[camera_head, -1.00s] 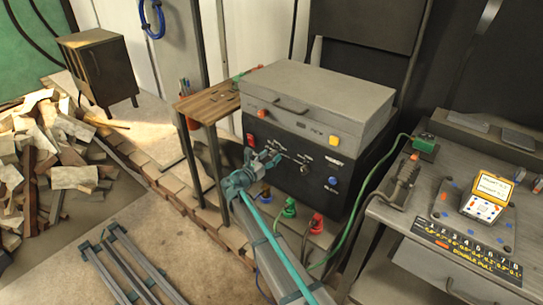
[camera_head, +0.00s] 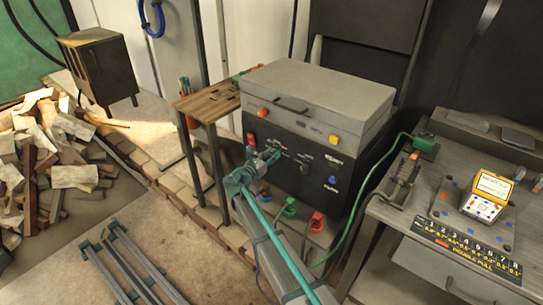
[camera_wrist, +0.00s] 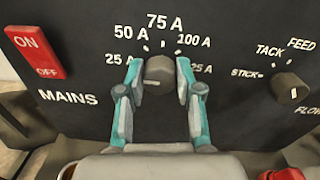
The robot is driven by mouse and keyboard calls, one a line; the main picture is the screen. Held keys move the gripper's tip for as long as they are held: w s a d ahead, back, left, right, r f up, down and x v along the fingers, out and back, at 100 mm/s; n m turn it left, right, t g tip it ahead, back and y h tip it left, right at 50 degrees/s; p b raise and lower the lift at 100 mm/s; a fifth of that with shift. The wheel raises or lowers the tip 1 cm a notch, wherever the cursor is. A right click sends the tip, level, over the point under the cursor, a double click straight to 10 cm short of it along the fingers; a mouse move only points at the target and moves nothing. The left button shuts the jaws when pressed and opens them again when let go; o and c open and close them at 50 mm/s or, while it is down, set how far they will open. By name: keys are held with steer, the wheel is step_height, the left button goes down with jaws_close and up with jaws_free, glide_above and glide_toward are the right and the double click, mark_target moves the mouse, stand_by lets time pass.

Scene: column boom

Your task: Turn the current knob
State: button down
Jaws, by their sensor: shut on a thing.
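The current knob (camera_wrist: 159,76) is a dark grey round knob on the black front panel of the welding machine, below the labels 50 A, 75 A and 100 A. My gripper (camera_wrist: 160,77) is shut on it, one teal finger on its left side and one on its right. A pale mark shows on the knob's lower left; I cannot tell its exact setting. The right finger partly covers the rightmost label. In the head view my gripper (camera_head: 270,157) is against the machine front (camera_head: 310,160) and hides the knob.
A red ON/OFF mains switch (camera_wrist: 34,52) is left of the knob. A second knob (camera_wrist: 290,88) marked STICK, TACK, FEED is to the right. Green (camera_head: 289,206) and red (camera_head: 316,222) plugs sit below the panel. A wooden-topped table (camera_head: 207,103) stands left of the machine.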

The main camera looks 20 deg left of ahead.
steer(key=shift+f+m+b, duration=0.15)
steer(key=shift+m+b, duration=0.15)
steer(key=shift+b, duration=0.1)
steer(key=m+b, duration=0.8)
steer(key=shift+b, duration=0.4)
steer(key=c, duration=0.8)
jaws_free()
steer(key=shift+o, duration=0.2)
steer(key=shift+s, duration=0.1)
